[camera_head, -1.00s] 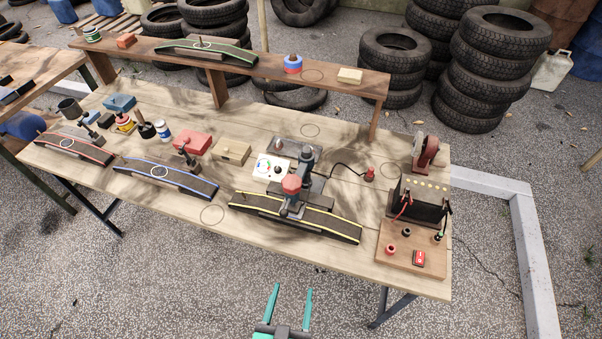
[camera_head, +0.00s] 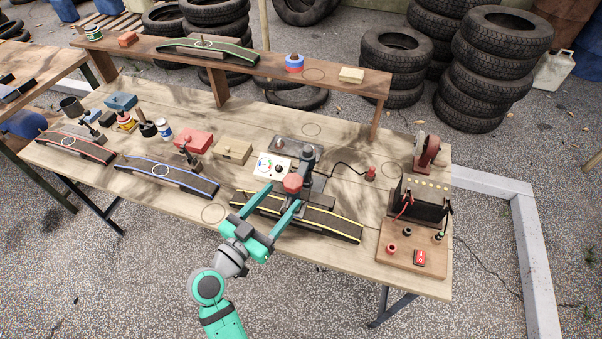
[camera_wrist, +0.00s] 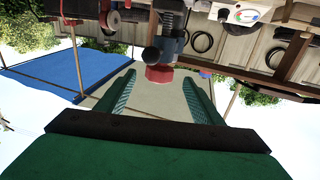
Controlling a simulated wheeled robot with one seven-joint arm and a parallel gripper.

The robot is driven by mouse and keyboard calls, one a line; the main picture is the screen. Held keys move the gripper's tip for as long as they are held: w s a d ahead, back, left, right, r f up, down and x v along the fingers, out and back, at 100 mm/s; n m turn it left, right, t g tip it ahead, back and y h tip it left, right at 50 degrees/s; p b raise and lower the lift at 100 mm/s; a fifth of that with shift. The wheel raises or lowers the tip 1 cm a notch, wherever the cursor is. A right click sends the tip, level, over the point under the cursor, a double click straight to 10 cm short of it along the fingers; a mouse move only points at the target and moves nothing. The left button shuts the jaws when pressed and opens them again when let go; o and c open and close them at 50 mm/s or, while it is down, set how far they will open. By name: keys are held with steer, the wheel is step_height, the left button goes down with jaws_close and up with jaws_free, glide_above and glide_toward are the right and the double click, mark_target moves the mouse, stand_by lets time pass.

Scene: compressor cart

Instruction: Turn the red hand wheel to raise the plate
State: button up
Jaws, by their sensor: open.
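The red hand wheel (camera_head: 292,183) is a small faceted knob on the front of a dark grey upright device (camera_head: 309,160) on the workbench. It also shows in the wrist view (camera_wrist: 160,74), just beyond and between the fingertips. My teal gripper (camera_head: 283,197) is open, with one finger on each side of the wheel's line. I cannot tell whether the fingertips overlap the wheel or touch it. I cannot make out clearly which part is the plate.
A white panel with a dial (camera_head: 271,167) stands left of the device. A wooden board with terminals and a red switch (camera_head: 400,255) is at the right. A blue-edged ramp (camera_head: 165,178) lies to the left. The raised shelf (camera_head: 335,83) runs along the back.

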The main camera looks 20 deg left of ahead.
steer(key=x, duration=1)
steer(key=shift+w+d, duration=0.2)
steer(key=shift+w, duration=0.1)
steer(key=c, duration=1.1)
